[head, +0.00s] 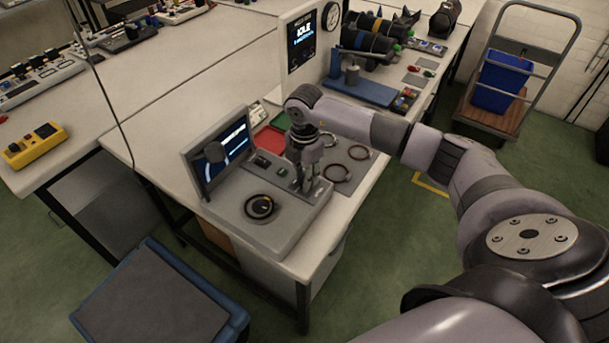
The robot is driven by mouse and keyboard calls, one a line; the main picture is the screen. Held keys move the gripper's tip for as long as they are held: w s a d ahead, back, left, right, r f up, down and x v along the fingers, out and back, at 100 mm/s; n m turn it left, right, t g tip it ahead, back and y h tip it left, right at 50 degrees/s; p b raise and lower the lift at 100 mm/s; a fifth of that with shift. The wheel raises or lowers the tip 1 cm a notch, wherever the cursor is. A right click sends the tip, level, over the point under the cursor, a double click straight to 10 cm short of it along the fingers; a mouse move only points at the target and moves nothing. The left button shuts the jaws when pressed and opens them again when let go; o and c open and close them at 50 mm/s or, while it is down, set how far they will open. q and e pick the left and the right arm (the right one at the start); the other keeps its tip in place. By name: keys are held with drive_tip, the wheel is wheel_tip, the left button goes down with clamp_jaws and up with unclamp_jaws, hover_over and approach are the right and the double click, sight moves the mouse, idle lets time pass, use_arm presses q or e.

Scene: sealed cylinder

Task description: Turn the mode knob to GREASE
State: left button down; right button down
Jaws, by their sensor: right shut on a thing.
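The grey control console (288,232) stands on the bench with a tilted screen (222,152) at its back left. A round black dial (260,206) with a yellow mark sits on its front left. My right gripper (304,186) points down at the right part of the console top, to the right of the dial. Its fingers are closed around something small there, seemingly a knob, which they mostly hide. I cannot read any labels, so GREASE and the knob's setting cannot be told. My left gripper is not in view.
Dark rings (337,173) lie on a grey mat right of the console. A red tray (268,139) is behind it. A blue fixture (362,90) and a panel reading IDLE (302,40) stand farther back. A blue-edged stool or cart (150,300) is at the lower left.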

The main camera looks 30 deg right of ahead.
drive_tip(key=c, duration=1.3)
unclamp_jaws()
drive_tip(key=shift+r, duration=0.15)
wheel_tip(320, 180, up, 12)
drive_tip(key=shift+f, duration=0.1)
